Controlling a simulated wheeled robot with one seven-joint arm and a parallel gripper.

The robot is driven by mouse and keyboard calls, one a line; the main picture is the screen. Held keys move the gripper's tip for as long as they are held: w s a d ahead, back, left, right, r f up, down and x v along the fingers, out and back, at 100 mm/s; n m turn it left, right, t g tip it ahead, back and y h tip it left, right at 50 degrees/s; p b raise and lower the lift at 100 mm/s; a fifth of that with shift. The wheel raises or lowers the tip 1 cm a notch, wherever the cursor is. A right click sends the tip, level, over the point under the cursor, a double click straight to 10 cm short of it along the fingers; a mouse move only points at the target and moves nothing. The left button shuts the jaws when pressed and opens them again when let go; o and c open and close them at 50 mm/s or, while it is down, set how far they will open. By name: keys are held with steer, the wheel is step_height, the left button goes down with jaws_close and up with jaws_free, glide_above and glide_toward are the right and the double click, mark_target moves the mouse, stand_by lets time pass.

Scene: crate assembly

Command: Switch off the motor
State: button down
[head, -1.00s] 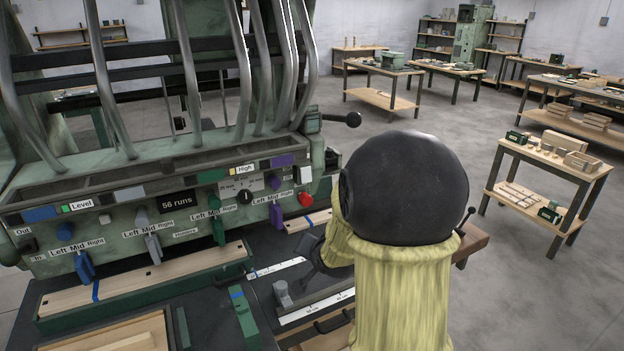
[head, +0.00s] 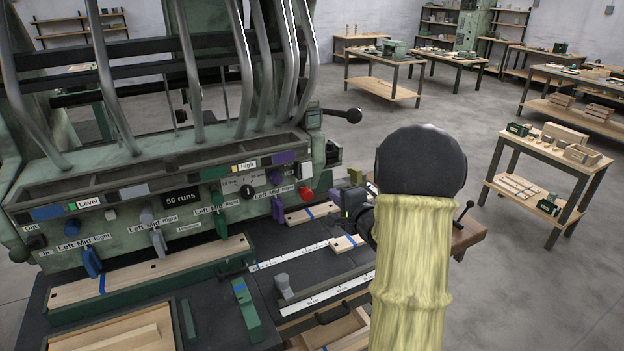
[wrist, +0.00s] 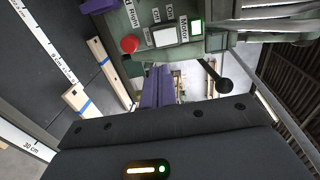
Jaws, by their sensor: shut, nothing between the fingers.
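The machine's right end carries a white switch plate (wrist: 164,37) beside a Motor label (wrist: 183,32) and a lit green lamp (wrist: 197,27) in the wrist view. A red round button (wrist: 129,44) is left of the plate; it also shows in the head view (head: 306,194). My gripper (wrist: 158,72) shows as two purple fingers pressed together, empty, pointing towards the machine below the switch plate in the picture. I see no contact with the switch. In the head view my arm covers part of the area right of the panel.
A lever with a black ball (head: 353,115) sticks out at the machine's right end, also in the wrist view (wrist: 226,86). Purple, green and blue handles line the panel front. Boards and a ruler (head: 300,250) lie below. A small table (head: 545,155) stands at the right.

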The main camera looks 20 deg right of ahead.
mark_target(308, 175)
steer(key=w+p, duration=0.1)
steer(key=w, duration=0.3)
steer(key=w+f+p, duration=0.1)
steer(key=w, duration=0.3)
steer(key=w+p, duration=0.1)
steer(key=w, duration=0.3)
steer(key=shift+w+a+f, duration=0.2)
steer(key=shift+w+f, duration=0.2)
steer(key=shift+w+d+f, duration=0.1)
steer(key=shift+w, duration=0.25)
steer(key=shift+w+f+t+b, duration=0.2)
steer(key=shift+f+t+b, duration=0.15)
steer(key=shift+b, duration=0.4)
steer(key=shift+r+p, duration=0.3)
steer(key=shift+r, duration=0.05)
steer(key=shift+f, duration=0.1)
steer(key=shift+s+f, duration=0.15)
steer(key=shift+s, duration=0.1)
steer(key=s+f+b, duration=0.1)
steer(key=s+b, duration=0.2)
steer(key=s, duration=1)
steer(key=shift+s+f, duration=0.2)
steer(key=shift+f, duration=0.15)
